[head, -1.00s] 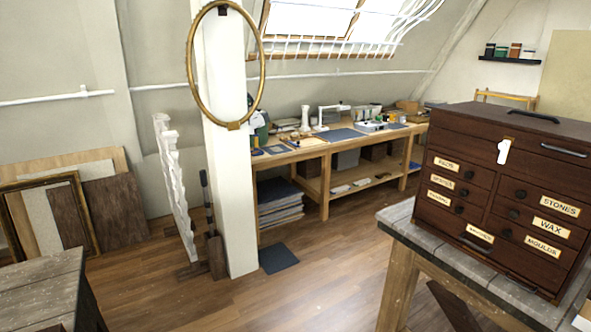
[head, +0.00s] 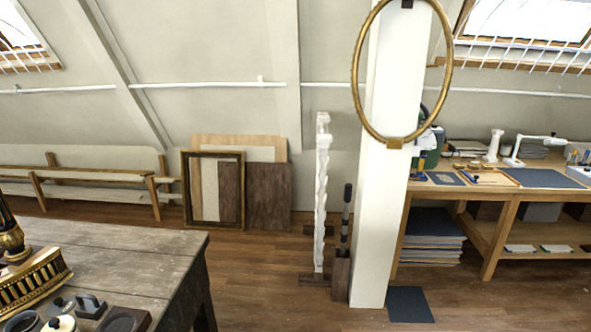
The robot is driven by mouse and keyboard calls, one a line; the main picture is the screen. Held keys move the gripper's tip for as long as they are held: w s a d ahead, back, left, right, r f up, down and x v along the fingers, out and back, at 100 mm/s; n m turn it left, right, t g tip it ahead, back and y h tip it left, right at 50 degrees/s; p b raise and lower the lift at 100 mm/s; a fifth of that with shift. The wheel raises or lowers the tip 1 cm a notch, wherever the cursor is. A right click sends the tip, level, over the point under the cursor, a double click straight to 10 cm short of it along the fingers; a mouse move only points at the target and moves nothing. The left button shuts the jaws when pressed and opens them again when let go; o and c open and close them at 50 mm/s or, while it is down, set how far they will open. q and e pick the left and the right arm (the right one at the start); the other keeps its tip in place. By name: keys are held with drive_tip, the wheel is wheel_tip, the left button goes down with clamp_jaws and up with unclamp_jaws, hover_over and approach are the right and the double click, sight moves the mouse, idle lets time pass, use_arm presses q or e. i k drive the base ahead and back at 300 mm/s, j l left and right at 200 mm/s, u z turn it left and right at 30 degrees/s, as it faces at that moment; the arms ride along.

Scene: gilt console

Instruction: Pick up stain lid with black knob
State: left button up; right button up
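Several small items lie on the grey wooden table (head: 130,250) at the lower left of the head view. Among them is a small cream round piece with a dark knob-like top (head: 60,324), cut by the bottom edge. It may be the stain lid, but it is too small to tell. A grey round piece (head: 59,304) and a dark round piece (head: 22,321) are beside it. Neither of my grippers is in view.
A black and gilt ornate piece (head: 35,278) stands at the table's left. A dark block with a handle (head: 90,305) and a dark tray (head: 124,320) are near the front. A white post (head: 385,200) stands beyond open wooden floor.

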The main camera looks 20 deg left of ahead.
sight(60, 307)
drive_tip(key=i+l+u, duration=0.1)
drive_tip(key=i+u, duration=0.3)
drive_tip(key=i+l+u, duration=0.15)
drive_tip(key=u, duration=0.25)
drive_tip(key=i+l+u, duration=0.35)
